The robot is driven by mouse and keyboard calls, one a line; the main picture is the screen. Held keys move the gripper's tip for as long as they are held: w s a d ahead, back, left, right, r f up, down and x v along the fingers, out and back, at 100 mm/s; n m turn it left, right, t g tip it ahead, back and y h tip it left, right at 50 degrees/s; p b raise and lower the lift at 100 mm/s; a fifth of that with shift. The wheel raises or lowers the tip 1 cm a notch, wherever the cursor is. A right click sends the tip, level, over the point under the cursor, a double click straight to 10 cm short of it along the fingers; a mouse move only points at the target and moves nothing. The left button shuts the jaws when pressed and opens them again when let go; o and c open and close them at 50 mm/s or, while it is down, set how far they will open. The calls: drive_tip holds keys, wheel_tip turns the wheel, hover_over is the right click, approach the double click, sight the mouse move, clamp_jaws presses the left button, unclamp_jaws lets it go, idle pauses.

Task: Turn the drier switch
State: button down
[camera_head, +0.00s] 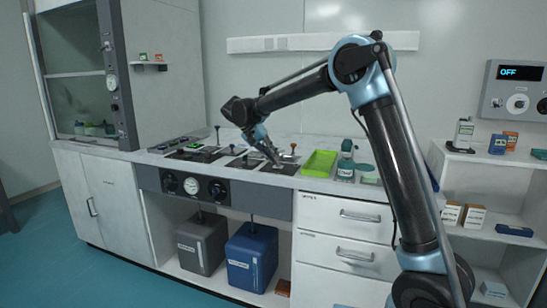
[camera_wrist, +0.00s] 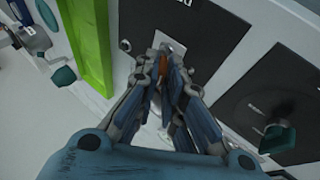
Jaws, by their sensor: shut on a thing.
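My gripper (camera_head: 275,160) is over the counter's black control panels, left of the green tray. In the wrist view, my gripper (camera_wrist: 162,78) points at a small silver plate (camera_wrist: 172,48) on a black panel. Its fingers are closed around a small orange-brown switch handle (camera_wrist: 162,66) at that plate. The fingers hide most of the handle, so its angle cannot be told. The panel's label is too small and cut off to read, so I cannot confirm from it that this is the drier switch.
The green tray (camera_head: 319,163) and a bottle (camera_head: 346,168) stand right of my gripper. Other levers (camera_head: 217,130) rise from the counter on the left. A wall box (camera_head: 516,90) at right reads OFF. Drawers (camera_head: 344,215) are below the counter.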

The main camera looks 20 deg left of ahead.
drive_tip(key=c, duration=1.7)
unclamp_jaws()
drive_tip(key=shift+a, duration=0.1)
drive_tip(key=v, duration=1.1)
drive_tip(key=shift+a+r, duration=0.15)
drive_tip(key=shift+r, duration=0.25)
drive_tip(key=shift+s, duration=0.15)
